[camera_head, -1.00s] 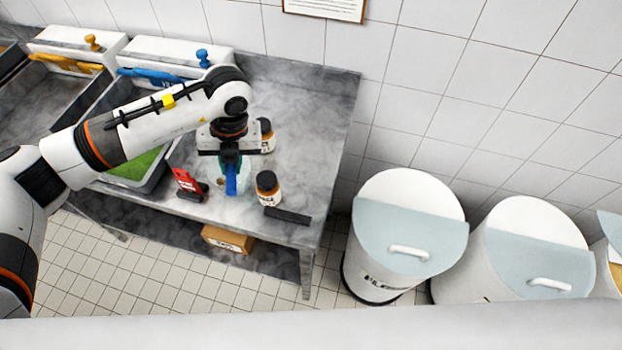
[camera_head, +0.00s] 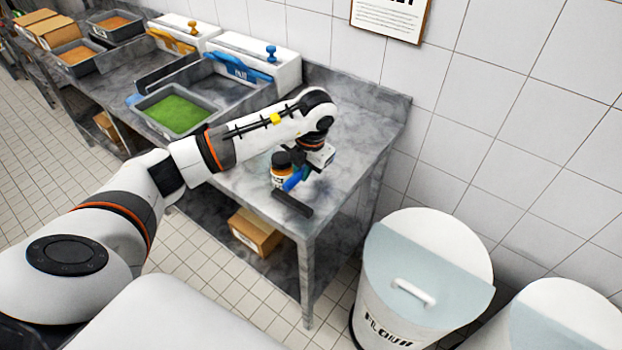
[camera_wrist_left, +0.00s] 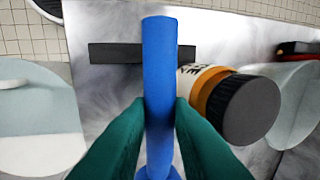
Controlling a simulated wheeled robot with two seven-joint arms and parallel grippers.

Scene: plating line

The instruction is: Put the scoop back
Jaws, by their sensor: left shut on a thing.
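The scoop shows as a blue handle (camera_wrist_left: 160,75) in the left wrist view, between the green fingers of my left gripper (camera_wrist_left: 160,125). The fingers are shut on it. In the head view the blue handle (camera_head: 294,180) sticks out below my left gripper (camera_head: 304,170), over the right part of the steel table (camera_head: 355,150). The scoop's far end is hidden by the gripper. A flat black bar (camera_head: 292,203) lies at the table's front edge, close to the handle. It also shows behind the handle in the left wrist view (camera_wrist_left: 115,53). My right gripper is not in view.
A black-lidded jar (camera_head: 281,170) stands close to the left of my left gripper. A green-filled tray (camera_head: 178,113) is further left, before a white dispenser (camera_head: 262,60). A cardboard box (camera_head: 255,232) sits below. White flour bins (camera_head: 415,310) stand right of the table.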

